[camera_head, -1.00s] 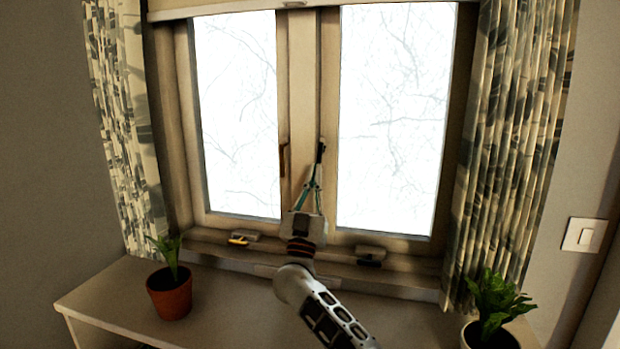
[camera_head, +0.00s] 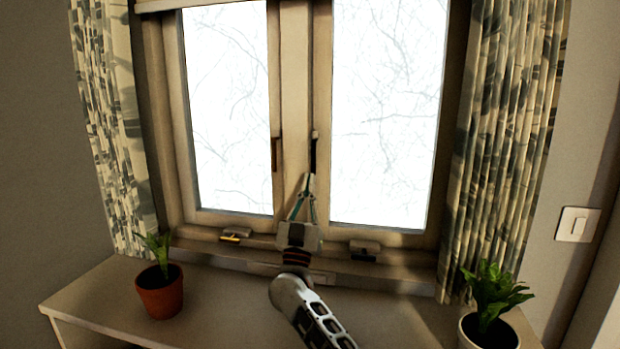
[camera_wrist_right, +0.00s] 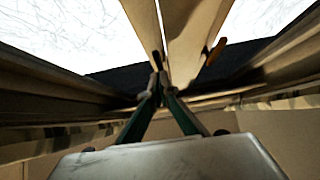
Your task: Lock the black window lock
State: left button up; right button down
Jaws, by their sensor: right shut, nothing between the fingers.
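The black window lock (camera_head: 314,153) is a dark handle on the inner frame of the right window pane. It hangs close to vertical, with its end downward. My right gripper (camera_head: 309,179) is just below the lock's lower end, fingers pointing up and shut with nothing held. In the right wrist view the shut fingertips (camera_wrist_right: 160,84) are close to the black lock (camera_wrist_right: 157,60); whether they touch is unclear. A brown handle (camera_head: 274,154) sits on the left pane's frame and shows orange in the wrist view (camera_wrist_right: 216,52). My left gripper is not in view.
Low on the window frame are a black-handled catch (camera_head: 364,251) and a yellow-handled catch (camera_head: 234,238). Potted plants stand at left (camera_head: 160,290) and right (camera_head: 490,325) on the white surface (camera_head: 220,310). Curtains (camera_head: 505,140) hang on both sides.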

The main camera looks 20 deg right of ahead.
jog(key=v, duration=0.5)
dwell(0.4)
